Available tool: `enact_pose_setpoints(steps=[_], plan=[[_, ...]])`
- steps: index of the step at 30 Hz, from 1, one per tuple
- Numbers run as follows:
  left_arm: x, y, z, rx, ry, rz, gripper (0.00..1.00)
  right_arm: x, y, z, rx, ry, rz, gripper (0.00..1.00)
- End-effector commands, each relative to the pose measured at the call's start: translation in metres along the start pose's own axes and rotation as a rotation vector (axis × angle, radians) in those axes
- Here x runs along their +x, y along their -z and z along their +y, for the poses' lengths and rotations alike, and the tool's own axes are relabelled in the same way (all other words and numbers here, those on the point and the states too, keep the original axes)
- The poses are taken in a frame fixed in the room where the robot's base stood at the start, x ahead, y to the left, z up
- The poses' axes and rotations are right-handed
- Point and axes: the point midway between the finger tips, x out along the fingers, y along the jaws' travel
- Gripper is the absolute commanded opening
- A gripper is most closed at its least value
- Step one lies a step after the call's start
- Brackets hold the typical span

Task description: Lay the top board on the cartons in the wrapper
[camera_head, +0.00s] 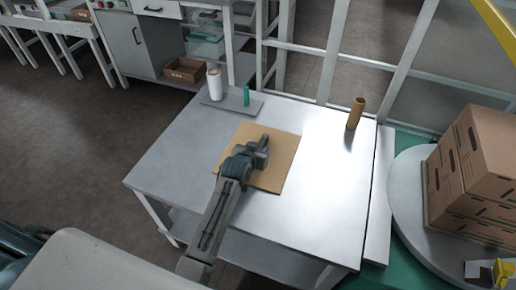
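The top board (278,178) is a flat tan square sheet lying on the metal table. My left gripper (266,145) is over the board, covering its middle. I cannot tell whether its fingers are open or shut, or whether they touch the board. The brown cartons (475,160) are stacked on the round grey turntable (402,195) of the wrapper at the right. The stack is cut off by the right edge.
On the table (325,215) a brown cardboard tube (355,113) stands at the back right. A white roll (214,84) and a green object (246,96) stand on a grey plate (232,106). A yellow bar (497,30) crosses the top right. The table's right part is clear.

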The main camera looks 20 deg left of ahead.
Motion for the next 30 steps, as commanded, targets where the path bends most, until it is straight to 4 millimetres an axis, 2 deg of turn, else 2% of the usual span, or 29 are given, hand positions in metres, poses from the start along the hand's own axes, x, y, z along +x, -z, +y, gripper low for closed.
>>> enact_pose_setpoints(steps=[10, 13, 17, 24, 30], plan=[[-0.001, 0.001, 0.000, 0.000, 0.000, 0.000, 0.41, 0.000, 0.001, 0.000, 0.000, 0.000, 0.001, 0.36], [-0.006, 0.003, 0.000, 0.000, 0.000, -0.001, 0.41, -0.001, 0.001, 0.000, 0.000, 0.000, 0.002, 0.36], [-0.026, 0.002, 0.000, 0.000, 0.000, -0.001, 0.41, 0.002, 0.000, 0.001, 0.000, 0.000, 0.003, 0.36], [-0.079, 0.003, 0.000, -0.001, 0.000, 0.000, 0.41, 0.013, -0.009, 0.001, 0.000, 0.000, -0.014, 0.36], [-0.110, 0.003, 0.000, 0.000, 0.000, 0.000, 0.41, 0.019, -0.013, 0.001, 0.001, 0.000, -0.018, 0.36]])
